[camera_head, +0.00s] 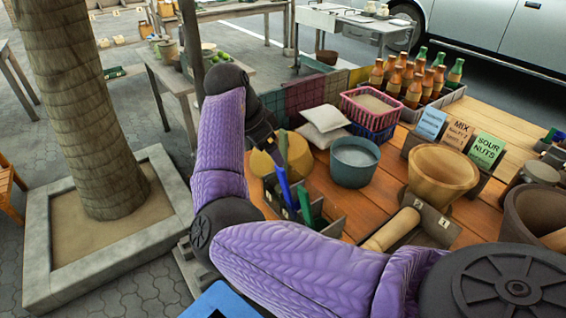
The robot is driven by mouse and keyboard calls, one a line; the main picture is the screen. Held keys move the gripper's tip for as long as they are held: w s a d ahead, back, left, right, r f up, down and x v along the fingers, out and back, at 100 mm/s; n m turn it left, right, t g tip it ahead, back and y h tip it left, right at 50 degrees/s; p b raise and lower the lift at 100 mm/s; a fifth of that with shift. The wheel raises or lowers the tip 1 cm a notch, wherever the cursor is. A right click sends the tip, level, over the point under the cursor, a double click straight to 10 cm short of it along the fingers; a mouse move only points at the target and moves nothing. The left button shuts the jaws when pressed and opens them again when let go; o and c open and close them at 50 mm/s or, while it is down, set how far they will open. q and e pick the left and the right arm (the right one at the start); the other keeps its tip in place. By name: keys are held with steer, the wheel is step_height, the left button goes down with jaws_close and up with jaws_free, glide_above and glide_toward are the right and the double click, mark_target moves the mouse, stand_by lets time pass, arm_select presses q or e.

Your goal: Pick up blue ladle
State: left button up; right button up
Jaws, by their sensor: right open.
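The blue ladle (284,188) shows as a blue handle standing up among green handles (304,206) in a low dark holder near the front left of the wooden table. Its lower end is hidden. My right arm comes in from the lower right and bends up. My right gripper (268,136) is dark and open, behind and above the blue handle, near a yellowish round container (299,153). Whether the fingers touch anything I cannot tell. My left gripper is not in view.
A teal pot (355,162), a clay mortar (441,172) and a wooden pestle (391,230) are on the table (380,197). Pink and blue baskets (370,108), white sacks (325,125), bottles (413,88) and label cards (459,136) stand behind.

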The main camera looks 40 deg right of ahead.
mark_target(284, 177)
steer(key=b+x, duration=0.1)
steer(key=x, duration=0.2)
steer(key=b+x, duration=0.1)
steer(key=x, duration=0.2)
steer(key=s+b+x, duration=0.1)
steer(key=x, duration=0.2)
steer(key=shift+a, duration=0.15)
steer(key=shift+w+f, duration=0.1)
steer(key=shift+f, duration=0.15)
steer(key=shift+r, duration=0.1)
steer(key=shift+c, duration=1.5)
jaws_close()
